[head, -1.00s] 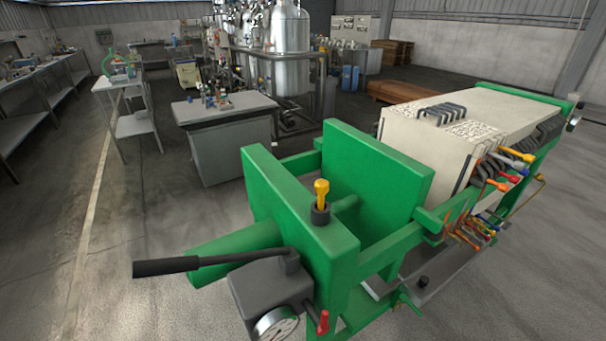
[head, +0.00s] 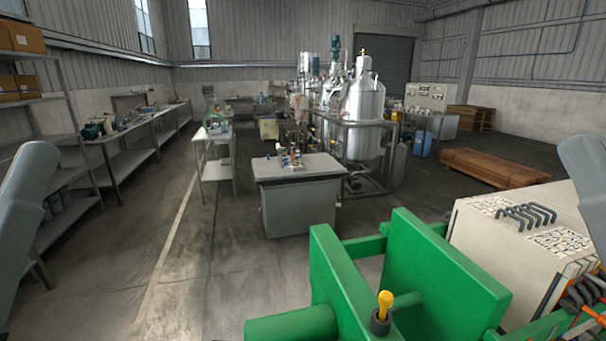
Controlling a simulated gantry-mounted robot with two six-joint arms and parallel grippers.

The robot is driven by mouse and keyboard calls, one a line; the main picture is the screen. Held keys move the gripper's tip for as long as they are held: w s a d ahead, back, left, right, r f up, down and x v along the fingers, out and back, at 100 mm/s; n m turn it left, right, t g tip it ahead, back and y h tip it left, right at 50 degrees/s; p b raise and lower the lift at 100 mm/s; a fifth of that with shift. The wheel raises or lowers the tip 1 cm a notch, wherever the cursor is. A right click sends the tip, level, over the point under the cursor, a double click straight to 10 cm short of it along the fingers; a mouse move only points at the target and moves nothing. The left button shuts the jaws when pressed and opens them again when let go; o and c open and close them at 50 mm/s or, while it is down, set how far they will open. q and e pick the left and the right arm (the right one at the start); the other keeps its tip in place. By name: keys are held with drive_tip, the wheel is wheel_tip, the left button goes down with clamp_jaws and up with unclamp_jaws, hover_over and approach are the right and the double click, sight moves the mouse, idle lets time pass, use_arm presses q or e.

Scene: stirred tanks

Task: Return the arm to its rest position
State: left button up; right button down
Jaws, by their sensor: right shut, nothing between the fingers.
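Grey links of my own arms show at both side edges of the head view, one at the left edge and one at the right edge. Neither gripper's fingers are within the picture, so I see no jaws and nothing held. The arm links hang apart from each other, with the green press frame (head: 345,285) between them in the lower part of the view. A yellow-topped knob (head: 385,299) stands upright on the press frame.
A cream plate pack (head: 500,250) with dark handles is at the right. A grey bench (head: 298,200) with small items stands ahead, before steel tanks (head: 364,115). A shelf rack (head: 60,130) is at the left. Open floor lies at the lower left.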

wheel_tip(320, 180, up, 37)
drive_tip(key=d+h+p, duration=0.1)
drive_tip(key=h+p, duration=0.1)
drive_tip(key=p, duration=3.6)
drive_tip(key=shift+w+d+r, duration=0.15)
drive_tip(key=shift+d+r, duration=0.05)
drive_tip(key=shift+d, duration=0.05)
